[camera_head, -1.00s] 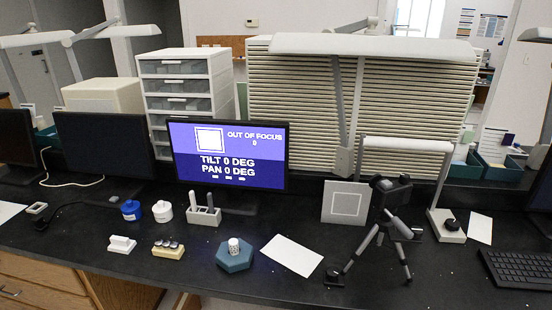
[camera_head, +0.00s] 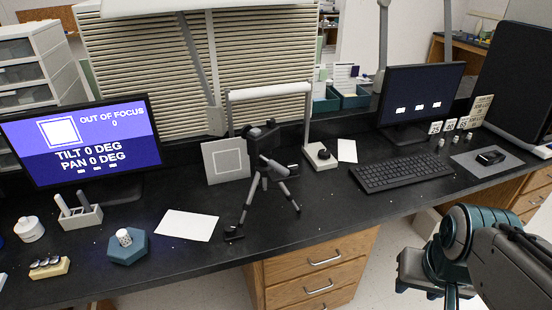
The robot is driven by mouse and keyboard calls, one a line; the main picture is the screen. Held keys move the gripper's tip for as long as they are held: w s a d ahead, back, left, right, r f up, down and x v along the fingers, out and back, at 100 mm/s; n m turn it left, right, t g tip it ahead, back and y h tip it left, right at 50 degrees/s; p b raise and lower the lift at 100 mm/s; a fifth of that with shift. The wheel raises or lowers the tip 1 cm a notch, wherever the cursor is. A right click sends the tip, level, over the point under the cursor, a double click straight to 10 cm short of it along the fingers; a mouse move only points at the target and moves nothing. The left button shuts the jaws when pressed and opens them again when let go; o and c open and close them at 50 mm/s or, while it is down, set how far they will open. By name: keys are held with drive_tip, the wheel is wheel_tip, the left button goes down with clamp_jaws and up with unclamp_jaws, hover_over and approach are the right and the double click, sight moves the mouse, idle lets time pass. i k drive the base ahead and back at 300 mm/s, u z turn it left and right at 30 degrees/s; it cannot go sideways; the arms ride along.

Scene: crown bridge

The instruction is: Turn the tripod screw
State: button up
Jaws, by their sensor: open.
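The black and grey tripod (camera_head: 265,180) stands upright on the black bench, with a dark camera-like head (camera_head: 262,138) on top. A grey handle (camera_head: 274,167) points down to the right from its head. A small dark knob (camera_head: 293,168) shows at its right side, but I cannot tell which part is the screw. My gripper (camera_head: 448,298) is at the lower right, in front of the bench and well apart from the tripod. It is open; its fingers are partly cut off by the lower edge.
A monitor (camera_head: 82,140) at the left reads OUT OF FOCUS 0, TILT 0 DEG, PAN 0 DEG. A square target plate (camera_head: 226,160) and a lamp base (camera_head: 319,156) stand near the tripod. A white sheet (camera_head: 187,224), keyboard (camera_head: 405,172) and teal hexagonal block (camera_head: 127,246) lie around it.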

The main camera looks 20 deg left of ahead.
sight(293, 168)
drive_tip(key=z, duration=0.15)
drive_tip(key=k, duration=0.45)
drive_tip(key=u, duration=1.1)
drive_tip(key=i, duration=1.05)
drive_tip(key=z, duration=0.4)
